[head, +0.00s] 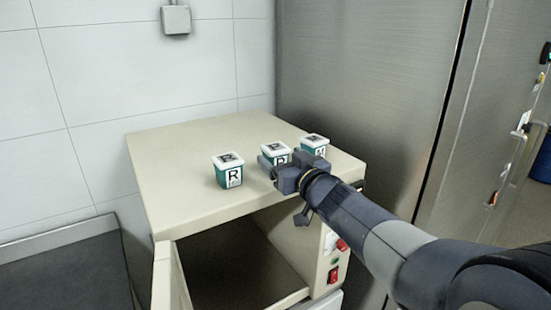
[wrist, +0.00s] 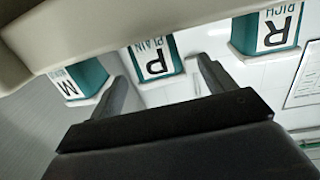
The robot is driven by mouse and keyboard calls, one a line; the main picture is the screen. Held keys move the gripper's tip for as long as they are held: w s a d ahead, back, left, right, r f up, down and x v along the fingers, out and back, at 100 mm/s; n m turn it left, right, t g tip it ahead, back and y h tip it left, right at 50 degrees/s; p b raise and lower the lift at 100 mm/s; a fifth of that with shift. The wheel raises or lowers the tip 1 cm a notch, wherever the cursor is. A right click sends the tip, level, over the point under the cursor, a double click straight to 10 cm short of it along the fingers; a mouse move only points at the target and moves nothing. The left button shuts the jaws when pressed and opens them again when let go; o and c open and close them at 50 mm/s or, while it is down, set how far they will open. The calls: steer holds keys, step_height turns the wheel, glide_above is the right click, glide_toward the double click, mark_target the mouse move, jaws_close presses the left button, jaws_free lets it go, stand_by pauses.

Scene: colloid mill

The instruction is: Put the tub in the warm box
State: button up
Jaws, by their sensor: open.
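Three white-lidded teal tubs stand upright in a row on top of the cream warm box (head: 185,165). The R tub (head: 228,170) is on the left, the P tub (head: 275,151) in the middle and the M tub (head: 314,142) on the right. My gripper (head: 282,171) is at the P tub, partly hiding it and the M tub in the head view. In the wrist view, my gripper (wrist: 160,72) has its fingers apart, pointing towards the P tub (wrist: 155,60), labelled "PLAIN". The R tub (wrist: 268,32), labelled "RICH", and the M tub (wrist: 80,82) lie to either side. Contact is unclear.
The warm box's front is open onto a dark interior (head: 230,265), with its door (head: 171,275) swung out at left. A red switch (head: 333,275) is on the right front. A steel cabinet (head: 365,80) stands behind right. The left part of the box top is clear.

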mark_target(281, 155)
steer(key=x, duration=0.3)
steer(key=shift+w, duration=0.1)
steer(key=shift+c, duration=0.6)
steer(key=c, duration=1.1)
steer(key=shift+r, duration=0.2)
steer(key=shift+c, duration=0.2)
